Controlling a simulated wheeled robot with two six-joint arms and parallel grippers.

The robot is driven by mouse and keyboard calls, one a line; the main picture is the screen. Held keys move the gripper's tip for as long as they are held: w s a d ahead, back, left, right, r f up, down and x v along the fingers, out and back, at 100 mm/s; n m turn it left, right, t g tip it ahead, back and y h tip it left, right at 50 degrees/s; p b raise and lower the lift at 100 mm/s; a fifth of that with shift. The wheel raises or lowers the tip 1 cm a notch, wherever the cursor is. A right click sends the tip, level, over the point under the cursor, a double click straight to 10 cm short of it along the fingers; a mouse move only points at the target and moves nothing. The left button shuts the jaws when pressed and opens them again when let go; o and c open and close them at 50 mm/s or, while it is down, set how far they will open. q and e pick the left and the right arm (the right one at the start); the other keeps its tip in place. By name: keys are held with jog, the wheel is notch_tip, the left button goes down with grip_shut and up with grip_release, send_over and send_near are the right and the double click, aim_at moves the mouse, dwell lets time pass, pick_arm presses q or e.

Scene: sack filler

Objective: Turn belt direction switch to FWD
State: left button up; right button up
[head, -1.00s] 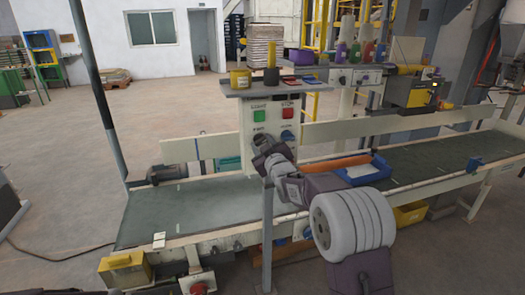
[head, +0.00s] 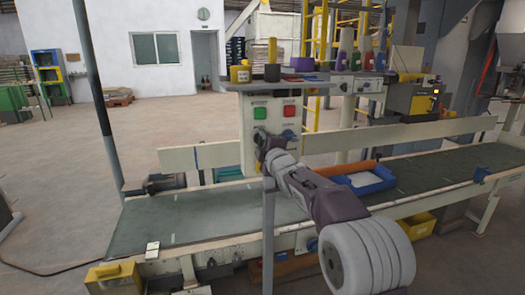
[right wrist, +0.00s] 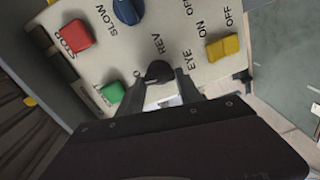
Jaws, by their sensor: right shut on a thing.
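The control box (head: 275,122) stands on a post in front of the conveyor. It carries a green button (head: 260,112), a red button (head: 289,110), a blue knob (head: 288,135) and a black belt direction switch, mostly hidden in the head view. My right gripper (head: 264,145) is at the box's lower left. In the right wrist view, the black switch (right wrist: 158,71) sits between the fingertips of my right gripper (right wrist: 160,82), which is shut on it. "REV" is printed beside it; the FWD label is hidden, and I cannot tell where the switch points. My left gripper is not in view.
A yellow switch (right wrist: 223,47) marked EYE sits close to the right finger, and a green button (right wrist: 112,92) close to the left one. The conveyor belt (head: 190,217) runs behind the box, with a blue tray (head: 372,184) on it.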

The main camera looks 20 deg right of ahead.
jog(key=shift+f+n+b, duration=0.15)
jog(key=shift+n+b, duration=0.6)
jog(key=shift+n, duration=0.25)
jog(key=o, duration=1.4)
jog(key=s+b, duration=0.1)
jog(key=s, duration=0.8)
jog(key=shift+d, duration=0.15)
